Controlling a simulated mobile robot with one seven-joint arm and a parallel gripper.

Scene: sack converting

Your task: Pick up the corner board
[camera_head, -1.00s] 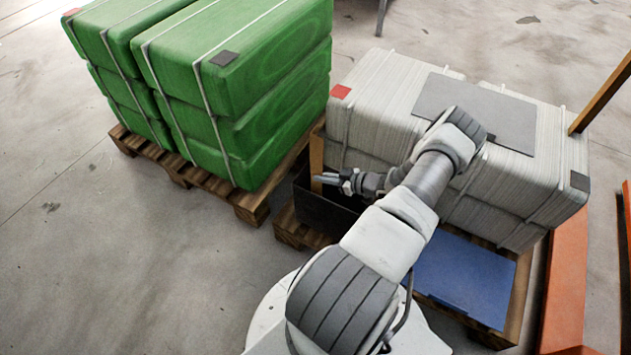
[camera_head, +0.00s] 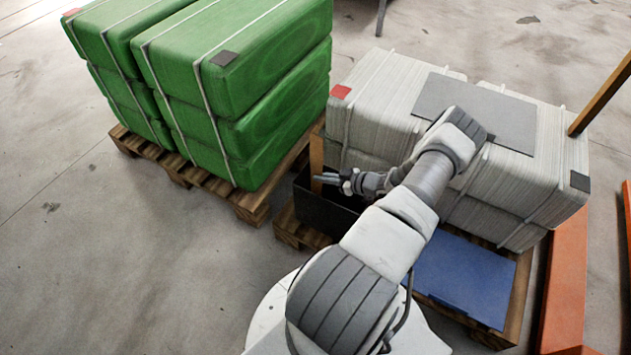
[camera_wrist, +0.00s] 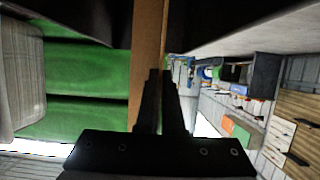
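The corner board (camera_head: 317,155) is a narrow brown upright strip in the head view, between the green stack and the grey stack. Its lower part stands in or behind a black open box. In the wrist view the board (camera_wrist: 148,50) runs down from the top edge and passes behind the left finger. My gripper (camera_head: 322,179) reaches the board from the right, its fingers level with the board's lower part. In the wrist view my gripper (camera_wrist: 162,85) shows its two dark fingers close together with a narrow gap. Whether they pinch the board is unclear.
The black box (camera_head: 320,212) sits on a pallet below my gripper. Green sacks (camera_head: 240,90) stand on a pallet to the left. Strapped grey sacks (camera_head: 380,95) stand behind my arm. A blue panel (camera_head: 465,280) lies to the right. The floor at the left is clear.

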